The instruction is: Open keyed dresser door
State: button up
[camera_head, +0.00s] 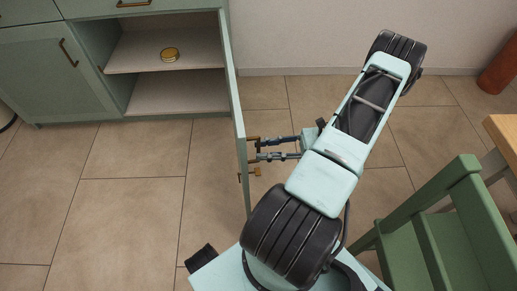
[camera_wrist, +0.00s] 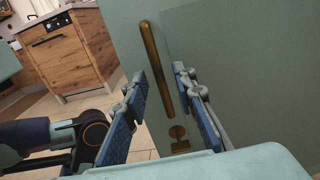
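The green dresser (camera_head: 115,100) stands at the upper left in the head view. Its keyed door (camera_head: 236,100) is swung wide open and seen nearly edge-on, with two inner shelves exposed. In the wrist view the door (camera_wrist: 250,60) fills the right side. Its long brass handle (camera_wrist: 154,62) runs between the fingers of my gripper (camera_wrist: 160,85). The fingers are spread, with visible gaps to the handle. A brass key (camera_wrist: 178,138) sits below the handle. In the head view my gripper (camera_head: 254,151) is at the door's outer face.
A shut green door (camera_head: 55,70) is left of the opening. A green chair (camera_head: 440,230) stands at the lower right near a wooden table edge (camera_head: 505,130). Tiled floor (camera_head: 130,200) is clear before the dresser.

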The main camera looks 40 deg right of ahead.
jog(key=v, duration=1)
jog(key=shift+a, duration=0.15)
